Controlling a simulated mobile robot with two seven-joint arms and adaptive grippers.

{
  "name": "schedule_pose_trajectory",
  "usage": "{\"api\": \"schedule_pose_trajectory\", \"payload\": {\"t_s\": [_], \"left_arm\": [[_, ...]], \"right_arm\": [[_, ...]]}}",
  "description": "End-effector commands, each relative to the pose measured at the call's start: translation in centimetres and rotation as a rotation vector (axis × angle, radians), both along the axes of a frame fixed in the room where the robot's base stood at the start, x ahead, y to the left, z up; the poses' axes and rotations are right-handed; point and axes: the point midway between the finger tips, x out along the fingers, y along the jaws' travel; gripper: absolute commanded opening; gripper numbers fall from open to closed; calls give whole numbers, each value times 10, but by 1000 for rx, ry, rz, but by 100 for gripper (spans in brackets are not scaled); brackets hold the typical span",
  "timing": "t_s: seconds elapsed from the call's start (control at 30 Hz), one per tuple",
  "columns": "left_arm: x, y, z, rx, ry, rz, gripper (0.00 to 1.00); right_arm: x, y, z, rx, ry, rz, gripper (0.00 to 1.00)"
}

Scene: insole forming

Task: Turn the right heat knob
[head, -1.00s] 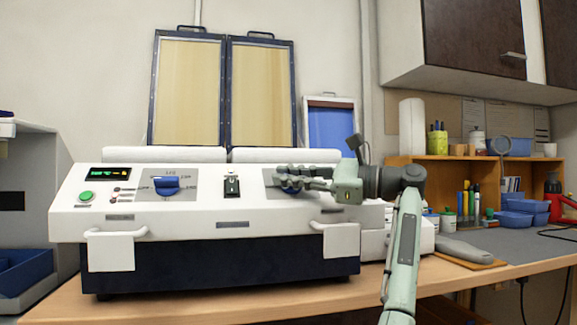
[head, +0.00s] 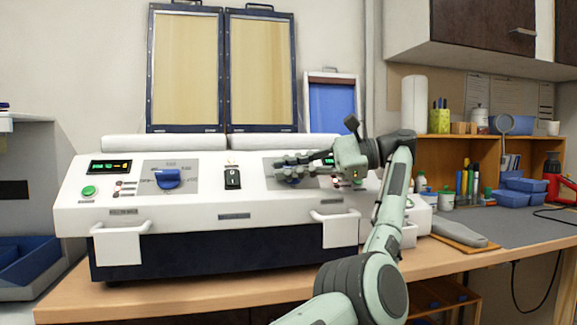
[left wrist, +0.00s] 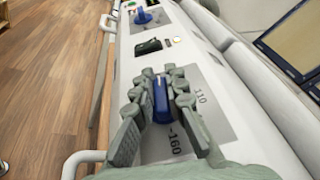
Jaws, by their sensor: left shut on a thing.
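The white heating machine (head: 140,205) stands on the table with a sloped front panel. The blue right heat knob (left wrist: 161,100) sits on a grey dial plate marked with numbers such as 110 and 160 in the left wrist view. My left gripper (left wrist: 158,92) has its fingers on both sides of this knob and is shut on it. In the head view my left gripper (head: 290,170) reaches the panel from the right and mostly hides the right knob. The blue left heat knob (head: 168,179) is in plain view on its own dial. My right gripper is not in view.
A black switch (head: 232,178) lies between the dials. A green button (head: 88,191) and a lit display (head: 110,167) are at the panel's left. White handles (head: 118,243) jut from the front. Blue bins (head: 522,195) stand at the right.

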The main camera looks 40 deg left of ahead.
Motion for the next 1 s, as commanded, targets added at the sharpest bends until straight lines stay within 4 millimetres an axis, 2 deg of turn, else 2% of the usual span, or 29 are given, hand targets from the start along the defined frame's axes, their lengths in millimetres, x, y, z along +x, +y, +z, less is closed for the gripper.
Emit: {"api": "schedule_pose_trajectory", "payload": {"t_s": [0.23, 0.27, 0.43, 1.0], "left_arm": [[1, 1, -1, -2, 1, -2, 0], [0, 1, -1, -2, 1, -2, 13], [0, 0, 0, 0, 1, -2, 34], [-1, 1, 3, 4, 8, -3, 34]], "right_arm": [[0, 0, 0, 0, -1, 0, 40], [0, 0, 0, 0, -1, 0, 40], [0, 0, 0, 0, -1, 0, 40], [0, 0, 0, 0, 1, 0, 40]]}}
